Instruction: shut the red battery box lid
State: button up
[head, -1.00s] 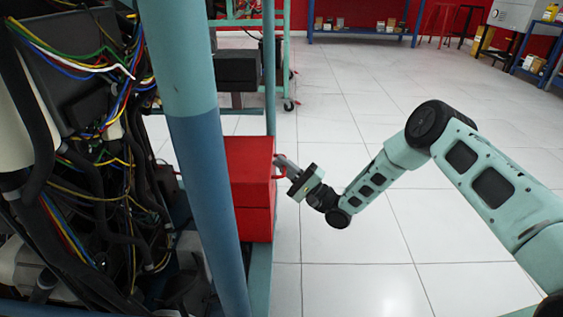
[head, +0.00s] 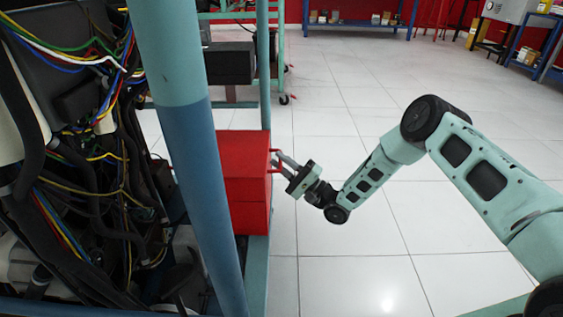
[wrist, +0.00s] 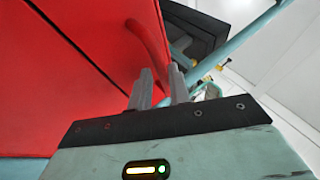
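The red battery box (head: 247,212) stands on the frame behind the blue-green post. Its lid (head: 245,153) lies over it, with a thin dark seam between them; I cannot tell if it is fully closed. The seam also runs diagonally across the red face in the wrist view. A red handle (wrist: 150,42) sticks out from the box's right side. My gripper (head: 281,160) is at the handle. In the wrist view its two grey fingers (wrist: 160,88) stand apart with a gap between them, the handle's end near their tips. Contact with the handle is unclear.
A blue-green post (head: 200,150) stands close in front of the box. Loose wiring and engine parts (head: 90,170) fill the left. The tiled floor (head: 350,260) to the right is open. Shelves and benches stand at the back.

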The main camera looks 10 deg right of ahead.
jog(key=p+v, duration=0.5)
jog(key=v, duration=1.2)
jog(key=shift+d+f, duration=0.1)
jog(key=shift+f, duration=0.05)
